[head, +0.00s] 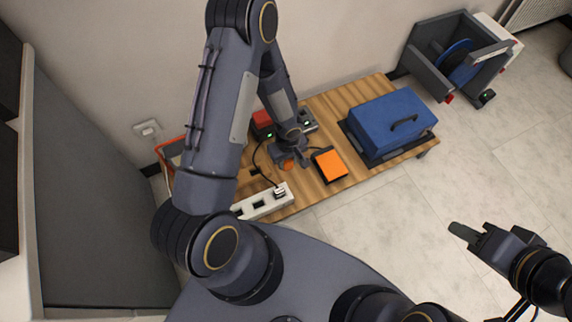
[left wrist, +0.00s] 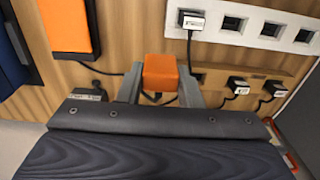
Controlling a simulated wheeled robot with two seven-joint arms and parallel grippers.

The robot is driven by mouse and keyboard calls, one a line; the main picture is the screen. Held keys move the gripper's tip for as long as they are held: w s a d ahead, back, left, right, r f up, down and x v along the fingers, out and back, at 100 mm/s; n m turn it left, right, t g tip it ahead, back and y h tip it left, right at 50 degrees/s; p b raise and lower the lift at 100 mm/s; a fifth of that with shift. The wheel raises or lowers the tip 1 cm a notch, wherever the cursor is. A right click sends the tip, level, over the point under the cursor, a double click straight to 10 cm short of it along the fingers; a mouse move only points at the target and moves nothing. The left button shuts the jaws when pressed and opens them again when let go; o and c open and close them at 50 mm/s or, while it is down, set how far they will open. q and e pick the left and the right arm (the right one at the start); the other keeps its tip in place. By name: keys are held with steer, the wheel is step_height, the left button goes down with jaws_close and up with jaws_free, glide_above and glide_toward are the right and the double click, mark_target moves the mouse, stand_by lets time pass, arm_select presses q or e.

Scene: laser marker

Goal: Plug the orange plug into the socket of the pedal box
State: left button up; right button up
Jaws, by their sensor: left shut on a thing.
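The orange plug (left wrist: 160,72) is held between the two fingers of my left gripper (left wrist: 158,84) in the left wrist view. In the head view the plug (head: 287,165) shows as a small orange spot at my left gripper (head: 291,163), above the wooden table. A black box with an orange top (head: 330,165), which looks like the pedal box, lies just right of the gripper; it also shows at the upper left of the left wrist view (left wrist: 67,27). I cannot make out its socket. My right gripper (head: 464,233) is over the floor, away from the table; its jaw opening is unclear.
A white power strip (head: 275,203) lies at the table's front edge, with a black plug in it. A blue case (head: 393,122) stands on the right of the wooden table (head: 345,98). A red-topped device (head: 262,120) is at the back. Cables cross near the gripper.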

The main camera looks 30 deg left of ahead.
arm_select(q)
steer(key=w+a, duration=0.3)
steer(key=w, duration=0.9)
steer(key=shift+w+a+b, duration=0.2)
steer(key=shift+b, duration=0.1)
steer(key=w+a+b, duration=0.2)
steer(key=w+b, duration=0.3)
steer(key=w, duration=0.3)
steer(key=w+a+b, duration=0.2)
steer(key=w+b, duration=0.3)
steer(key=w, duration=0.3)
steer(key=shift+w+a+b, duration=0.3)
steer(key=shift+b, duration=0.05)
stand_by(0.4)
